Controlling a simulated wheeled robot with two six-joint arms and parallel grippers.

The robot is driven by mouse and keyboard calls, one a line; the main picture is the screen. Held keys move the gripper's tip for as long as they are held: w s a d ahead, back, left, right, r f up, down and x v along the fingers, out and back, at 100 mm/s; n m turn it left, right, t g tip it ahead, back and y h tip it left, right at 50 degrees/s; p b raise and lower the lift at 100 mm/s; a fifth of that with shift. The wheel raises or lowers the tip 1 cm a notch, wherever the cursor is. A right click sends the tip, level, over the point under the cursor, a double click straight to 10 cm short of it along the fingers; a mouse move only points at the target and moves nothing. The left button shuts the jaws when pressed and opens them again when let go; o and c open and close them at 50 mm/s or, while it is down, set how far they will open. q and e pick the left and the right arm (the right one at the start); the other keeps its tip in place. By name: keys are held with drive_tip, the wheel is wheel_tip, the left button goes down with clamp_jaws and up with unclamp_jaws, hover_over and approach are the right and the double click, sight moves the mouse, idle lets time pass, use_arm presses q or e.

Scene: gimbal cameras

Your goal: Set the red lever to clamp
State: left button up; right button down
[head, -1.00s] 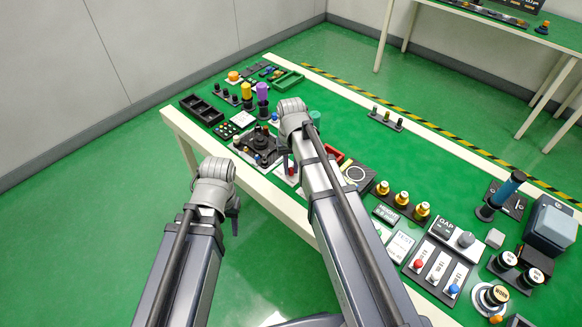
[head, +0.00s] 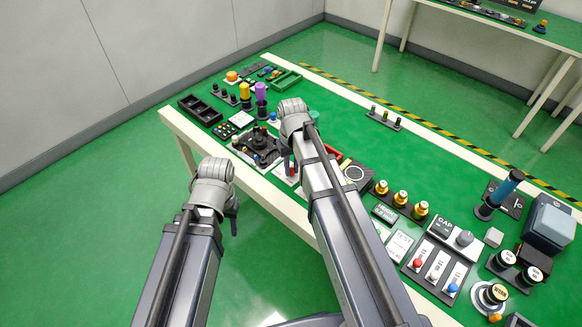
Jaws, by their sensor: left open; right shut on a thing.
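The red lever (head: 292,169) shows as a small red piece on a white plate near the table's front edge, mostly hidden by my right arm. My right gripper (head: 288,163) points down at it and is shut on it; the fingertips are small and partly covered, so the lever's exact position cannot be told. My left gripper (head: 234,222) is open and empty, in front of the table's front edge, apart from everything.
A black fixture with a round knob (head: 262,143) stands just left of my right gripper. A red tray (head: 333,153) and a plate with a ring (head: 356,173) lie to its right. Green surface behind is mostly clear.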

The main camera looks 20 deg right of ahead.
sight(292, 169)
drive_tip(key=c, duration=0.8)
unclamp_jaws()
drive_tip(key=shift+o, duration=0.2)
drive_tip(key=shift+r, duration=0.1)
wheel_tip(292, 169, up, 8)
drive_tip(key=p, duration=0.8)
drive_tip(key=shift+f, duration=0.2)
drive_tip(key=s+a+n, duration=0.1)
drive_tip(key=s+a, duration=0.4)
drive_tip(key=s, duration=0.3)
drive_tip(key=s+a+n+h, duration=0.1)
drive_tip(key=s+a, duration=0.4)
drive_tip(key=s, duration=0.2)
drive_tip(key=shift+s+a, duration=0.2)
drive_tip(key=shift+s, duration=0.15)
